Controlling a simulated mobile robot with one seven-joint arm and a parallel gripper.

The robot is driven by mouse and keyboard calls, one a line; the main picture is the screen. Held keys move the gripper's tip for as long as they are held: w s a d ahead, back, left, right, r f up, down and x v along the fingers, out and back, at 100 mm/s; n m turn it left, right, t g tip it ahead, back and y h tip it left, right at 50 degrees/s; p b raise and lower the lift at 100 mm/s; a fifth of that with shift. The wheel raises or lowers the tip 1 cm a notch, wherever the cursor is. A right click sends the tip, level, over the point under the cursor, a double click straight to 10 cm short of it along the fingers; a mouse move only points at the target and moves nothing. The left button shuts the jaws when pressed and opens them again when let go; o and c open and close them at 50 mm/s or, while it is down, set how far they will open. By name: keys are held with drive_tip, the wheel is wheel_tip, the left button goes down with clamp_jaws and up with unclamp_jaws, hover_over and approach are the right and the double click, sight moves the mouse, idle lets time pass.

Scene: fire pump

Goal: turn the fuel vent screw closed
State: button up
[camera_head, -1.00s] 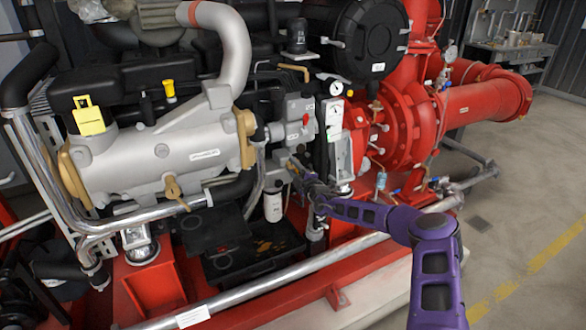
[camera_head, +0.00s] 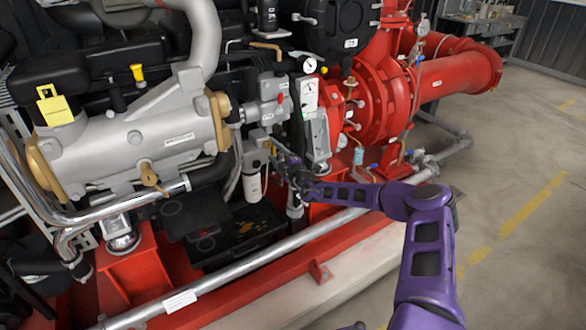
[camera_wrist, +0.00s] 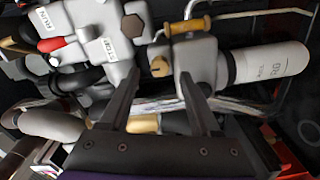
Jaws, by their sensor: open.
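A brass slotted screw (camera_wrist: 160,66), which looks like the fuel vent screw, sits on the grey filter head (camera_wrist: 200,58) in the wrist view. My gripper (camera_wrist: 157,80) is open, with one dark finger on each side of the screw in the picture. The fingertips appear near it, but I cannot tell their depth or any contact. In the head view my gripper (camera_head: 276,146) is beside the engine, just above and right of the white filter canister (camera_head: 254,183). The screw is too small to make out there.
A hexagonal bolt (camera_wrist: 133,25) and a red knob (camera_wrist: 50,44) are on the grey block to the left. A silver pipe (camera_head: 240,262) runs low in front of the engine. Open floor (camera_head: 520,240) lies to the right.

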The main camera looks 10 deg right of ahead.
drive_tip(key=p+v, duration=0.1)
drive_tip(key=v, duration=1.2)
drive_tip(key=shift+s, duration=0.2)
